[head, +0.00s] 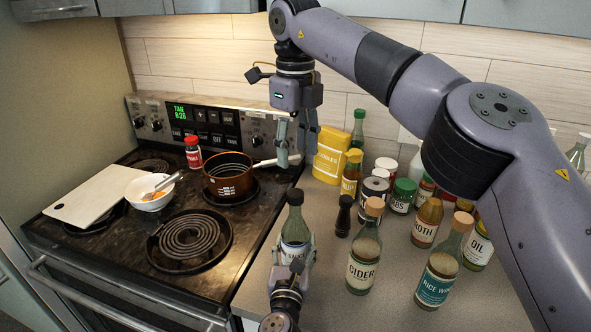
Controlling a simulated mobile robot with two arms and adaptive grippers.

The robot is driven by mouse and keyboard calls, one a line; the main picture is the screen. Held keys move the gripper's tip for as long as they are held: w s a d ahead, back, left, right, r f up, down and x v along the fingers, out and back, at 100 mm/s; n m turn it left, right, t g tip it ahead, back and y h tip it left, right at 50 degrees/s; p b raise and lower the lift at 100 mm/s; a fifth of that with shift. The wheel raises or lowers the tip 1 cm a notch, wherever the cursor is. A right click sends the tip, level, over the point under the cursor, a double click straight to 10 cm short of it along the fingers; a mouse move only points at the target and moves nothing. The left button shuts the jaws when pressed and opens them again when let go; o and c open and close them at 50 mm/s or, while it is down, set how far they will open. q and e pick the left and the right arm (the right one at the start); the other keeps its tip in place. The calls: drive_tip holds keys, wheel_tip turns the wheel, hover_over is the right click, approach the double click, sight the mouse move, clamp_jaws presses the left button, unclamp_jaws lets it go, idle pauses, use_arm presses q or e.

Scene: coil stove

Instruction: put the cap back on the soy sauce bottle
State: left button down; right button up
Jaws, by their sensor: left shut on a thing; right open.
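A glass bottle (295,228) with a dark top and a pale label stands upright near the counter's front left edge. Its label is partly hidden, so I cannot read it as soy sauce for sure. My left gripper (294,250) is shut on this bottle's lower body, one finger on each side. I cannot tell whether the dark top is a cap or the bare neck. My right gripper (295,158) is open, pointing down, above and behind the bottle, near the pot's handle. No separate loose cap is clear to me.
A slim black shaker (343,216) and a cider bottle (364,260) stand right of the held bottle. Several bottles and jars crowd the counter further right. Left, the stove holds a copper pot (230,182), a white bowl (150,190) and a white board (93,196).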

drive_tip(key=shift+r, duration=0.95)
use_arm(q)
drive_tip(key=c, duration=0.6)
unclamp_jaws()
drive_tip(key=s, duration=0.4)
drive_tip(key=s+a, duration=0.1)
drive_tip(key=s, duration=0.7)
drive_tip(key=shift+a, duration=0.25)
